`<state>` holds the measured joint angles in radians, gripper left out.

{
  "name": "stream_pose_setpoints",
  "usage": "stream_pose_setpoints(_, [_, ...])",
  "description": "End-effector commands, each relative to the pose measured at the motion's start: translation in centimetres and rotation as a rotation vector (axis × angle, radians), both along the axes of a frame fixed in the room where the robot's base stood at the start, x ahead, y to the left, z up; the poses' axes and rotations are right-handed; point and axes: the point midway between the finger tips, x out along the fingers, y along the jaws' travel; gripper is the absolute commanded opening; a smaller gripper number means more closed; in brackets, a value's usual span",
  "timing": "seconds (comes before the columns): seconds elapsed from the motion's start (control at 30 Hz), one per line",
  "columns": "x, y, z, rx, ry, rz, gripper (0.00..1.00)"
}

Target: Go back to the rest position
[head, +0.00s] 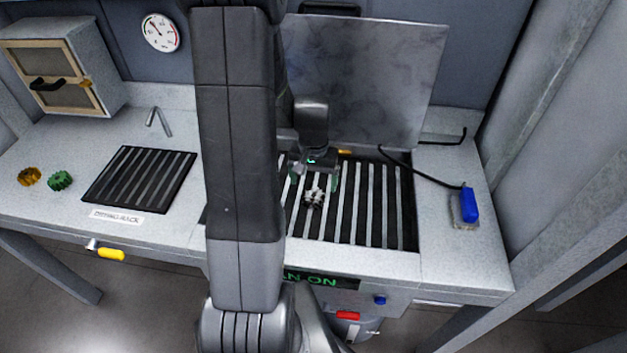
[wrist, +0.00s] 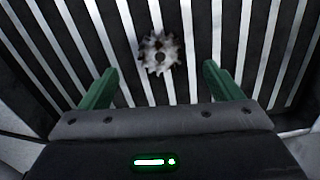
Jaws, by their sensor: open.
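My gripper (head: 318,176) is over the slatted grate (head: 372,205) in the right part of the bench. In the wrist view my gripper (wrist: 158,88) shows two green fingers spread wide apart with nothing between them. A small whitish toothed wheel (wrist: 160,54) lies on the slats just beyond the fingertips, apart from them. It also shows in the head view (head: 314,198), just in front of the gripper. My arm hides part of the bench left of the grate.
A grey metal panel (head: 375,85) stands behind the grate. A drying rack (head: 139,180), gold wheel (head: 29,177) and green wheel (head: 60,180) are at left. A cabinet (head: 62,68) stands back left. A blue-handled tool (head: 470,204) with a black cable is at right.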

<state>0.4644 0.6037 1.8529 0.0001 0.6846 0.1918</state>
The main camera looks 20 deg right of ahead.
Motion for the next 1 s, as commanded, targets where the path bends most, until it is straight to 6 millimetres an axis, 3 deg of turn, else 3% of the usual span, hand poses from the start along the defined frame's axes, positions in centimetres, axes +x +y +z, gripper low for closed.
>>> stream_pose_setpoints(0.13, [0.0,0.0,1.2,0.0,0.0,0.0,0.86])
stream_pose_setpoints(0.57, [0.0,0.0,0.9,0.001,0.001,0.0,0.86])
stream_pose_setpoints(0.77, [0.0,0.0,-0.7,0.001,0.001,0.0,0.86])
stream_pose_setpoints(1.0, [0.0,0.0,-3.8,0.001,0.002,0.0,0.86])
